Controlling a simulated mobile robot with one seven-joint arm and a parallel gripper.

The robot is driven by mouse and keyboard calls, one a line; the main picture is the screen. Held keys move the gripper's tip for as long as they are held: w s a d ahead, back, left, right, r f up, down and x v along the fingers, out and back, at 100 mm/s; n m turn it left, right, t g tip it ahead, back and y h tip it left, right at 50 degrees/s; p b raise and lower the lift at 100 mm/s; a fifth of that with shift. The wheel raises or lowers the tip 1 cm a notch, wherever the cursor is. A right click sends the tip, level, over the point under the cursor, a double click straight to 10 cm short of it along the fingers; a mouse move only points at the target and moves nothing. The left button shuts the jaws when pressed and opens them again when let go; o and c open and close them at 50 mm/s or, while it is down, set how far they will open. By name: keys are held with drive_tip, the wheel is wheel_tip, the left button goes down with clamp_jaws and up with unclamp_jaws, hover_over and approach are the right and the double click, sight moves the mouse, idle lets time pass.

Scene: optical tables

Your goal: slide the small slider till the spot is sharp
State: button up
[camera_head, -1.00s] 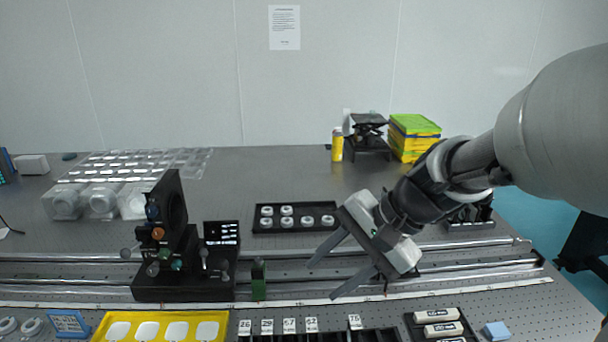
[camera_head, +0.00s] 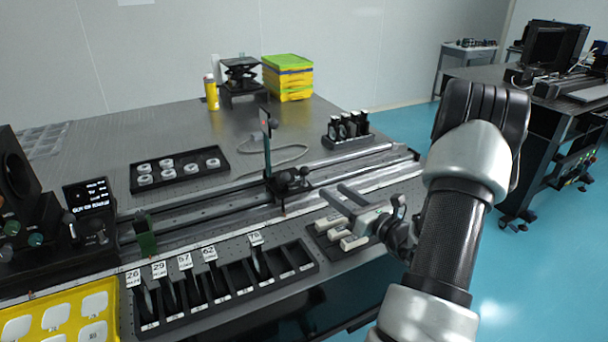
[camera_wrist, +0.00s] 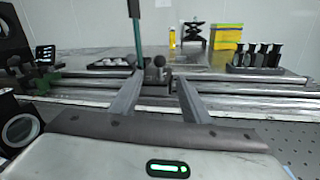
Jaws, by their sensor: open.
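A black carriage with dark knobs (camera_head: 288,184) stands on the rail (camera_head: 340,172). It bears an upright thin green-edged plate (camera_head: 267,148) with a small red mark near its top. A small green block (camera_head: 145,238) sits farther left on the rail; it also shows in the wrist view (camera_wrist: 46,83). I cannot tell for certain which is the small slider. My gripper (camera_head: 331,191) is open and empty, in front and to the right of the carriage. In the wrist view the carriage's knob (camera_wrist: 159,61) and the green plate edge (camera_wrist: 136,32) appear beyond my fingers (camera_wrist: 157,84).
A black slotted rack (camera_head: 225,290) with number tags lies in front of the rail. A box of white labelled pieces (camera_head: 340,233) lies near my gripper. A tray of white rings (camera_head: 180,169) and a holder with black parts (camera_head: 348,136) stand behind. A dark optical unit (camera_head: 15,215) is at left.

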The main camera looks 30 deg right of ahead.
sight(308, 174)
drive_tip(key=w+a, duration=0.1)
drive_tip(key=w, duration=0.3)
drive_tip(key=w+b, duration=0.1)
drive_tip(key=w, duration=0.4)
drive_tip(key=w+a, duration=0.1)
drive_tip(key=w, duration=0.3)
drive_tip(key=shift+w+a, duration=0.35)
drive_tip(key=shift+w, duration=0.05)
clamp_jaws()
